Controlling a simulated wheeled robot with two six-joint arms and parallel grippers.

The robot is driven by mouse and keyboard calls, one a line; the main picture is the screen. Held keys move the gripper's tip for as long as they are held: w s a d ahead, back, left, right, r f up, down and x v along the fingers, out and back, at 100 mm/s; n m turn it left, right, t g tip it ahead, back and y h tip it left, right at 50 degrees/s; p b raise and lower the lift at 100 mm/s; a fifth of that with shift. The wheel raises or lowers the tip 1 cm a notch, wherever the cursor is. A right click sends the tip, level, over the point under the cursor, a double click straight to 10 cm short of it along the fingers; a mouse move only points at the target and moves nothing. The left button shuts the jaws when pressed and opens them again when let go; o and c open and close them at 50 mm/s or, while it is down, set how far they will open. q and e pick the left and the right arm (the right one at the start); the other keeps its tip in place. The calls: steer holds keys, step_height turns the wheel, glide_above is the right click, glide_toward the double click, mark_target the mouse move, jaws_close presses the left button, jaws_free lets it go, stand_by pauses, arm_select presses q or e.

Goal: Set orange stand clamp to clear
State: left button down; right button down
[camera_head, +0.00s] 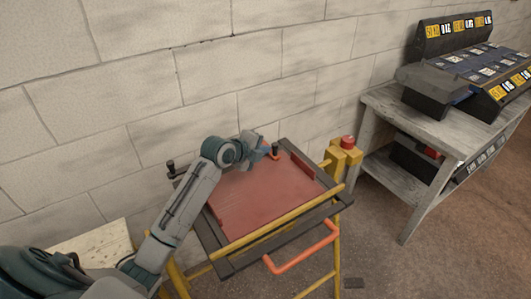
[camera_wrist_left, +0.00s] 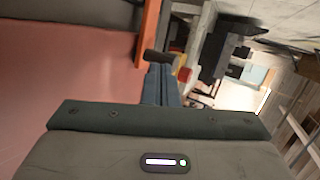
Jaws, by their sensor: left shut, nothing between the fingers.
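The orange stand clamp (camera_head: 275,152) is at the back edge of the red-topped stand (camera_head: 250,200). It is a small orange piece with a dark knob, partly hidden by my left gripper (camera_head: 263,148). In the left wrist view the orange bar of the clamp (camera_wrist_left: 150,35) runs up and down, and its dark knob (camera_wrist_left: 160,57) lies just past my fingertips (camera_wrist_left: 160,72). My left gripper is shut with nothing held. Whether the fingers touch the knob I cannot tell. My right gripper is not in view.
A dark handle (camera_head: 171,168) stands at the stand's back left corner. A yellow post with a red button (camera_head: 347,142) is at the right. An orange handle (camera_head: 302,252) juts from the front. A grey table (camera_head: 405,120) holds a dark console. A block wall is close behind.

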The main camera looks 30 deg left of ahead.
arm_select(q)
steer(key=shift+w+d, duration=0.2)
steer(key=shift+w, duration=0.25)
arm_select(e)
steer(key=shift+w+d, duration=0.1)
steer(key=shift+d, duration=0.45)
arm_select(q)
steer(key=shift+r, duration=0.1)
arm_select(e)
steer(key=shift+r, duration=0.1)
